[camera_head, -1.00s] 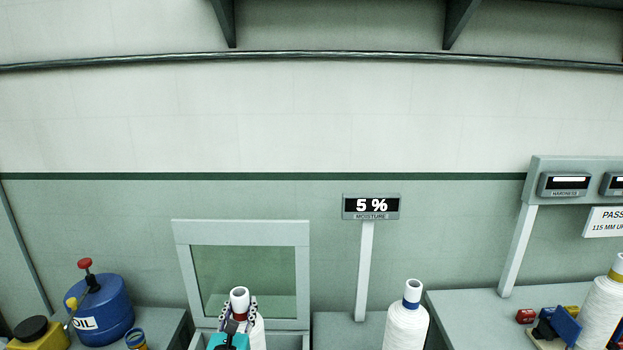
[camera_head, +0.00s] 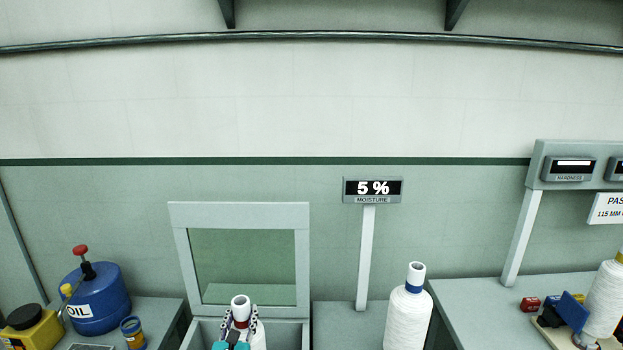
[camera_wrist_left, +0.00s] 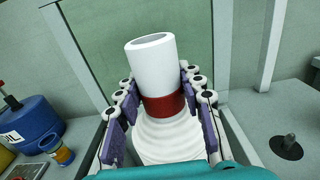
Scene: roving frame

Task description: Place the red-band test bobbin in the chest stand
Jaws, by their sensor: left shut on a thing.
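The red-band test bobbin is a white thread-wound bobbin with a white tube top and a red band. In the head view its tube (camera_head: 240,306) shows at the bottom edge, in front of the window-like framed panel. In the left wrist view the bobbin (camera_wrist_left: 152,65) stands between the fingers. My left gripper (camera_head: 239,322) is shut on it around the red band; it also shows in the left wrist view (camera_wrist_left: 163,103). The bobbin's lower part is hidden. The chest (camera_head: 203,331), a grey open box with a raised framed lid, surrounds it in the head view. My right gripper is out of view.
A blue oil can (camera_head: 99,300) and a yellow container (camera_head: 35,331) are at left. A yellow-band bobbin (camera_head: 605,298) stands at far right.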

